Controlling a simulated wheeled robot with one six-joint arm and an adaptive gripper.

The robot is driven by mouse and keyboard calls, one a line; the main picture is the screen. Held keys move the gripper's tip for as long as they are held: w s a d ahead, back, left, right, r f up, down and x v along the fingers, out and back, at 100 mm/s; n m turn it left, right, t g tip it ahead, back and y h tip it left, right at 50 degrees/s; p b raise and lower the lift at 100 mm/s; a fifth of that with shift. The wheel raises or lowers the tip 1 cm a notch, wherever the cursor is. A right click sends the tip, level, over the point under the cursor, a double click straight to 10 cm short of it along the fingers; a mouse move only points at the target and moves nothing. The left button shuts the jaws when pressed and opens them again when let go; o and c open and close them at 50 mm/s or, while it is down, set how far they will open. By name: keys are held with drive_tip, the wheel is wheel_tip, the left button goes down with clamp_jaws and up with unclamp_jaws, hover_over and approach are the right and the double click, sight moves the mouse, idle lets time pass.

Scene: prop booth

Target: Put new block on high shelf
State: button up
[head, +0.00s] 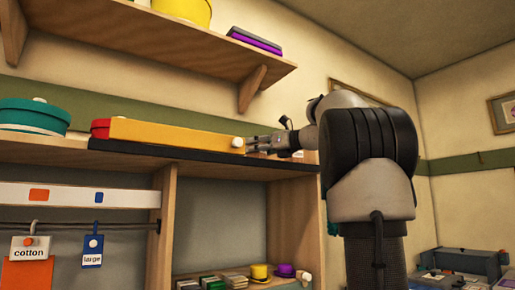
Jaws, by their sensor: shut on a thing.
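My gripper (262,145) is at the right end of a long yellow box (175,134), level with the cabinet top. Its fingers look shut on the white knob (238,143) at that end, though the fingertips are small and partly hidden. The yellow box lies along a black strip (150,153) on the cabinet top. The high shelf (170,42) is a wooden board on brackets above. A flat purple and grey block-like thing (255,41) lies at its right end. I cannot tell which thing is the new block.
A yellow round container (183,11) stands on the high shelf. A teal round box (33,115) and a red thing (101,128) sit on the cabinet top. Small hats (260,271) and stacked blocks (212,282) lie in the compartment below. Tags (92,250) hang from a rail.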

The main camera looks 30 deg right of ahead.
drive_tip(key=o, duration=1.1)
drive_tip(key=shift+f, duration=0.1)
drive_tip(key=shift+s, duration=0.1)
drive_tip(key=v, duration=1.1)
drive_tip(key=shift+s+d, duration=0.2)
drive_tip(key=shift+s, duration=0.15)
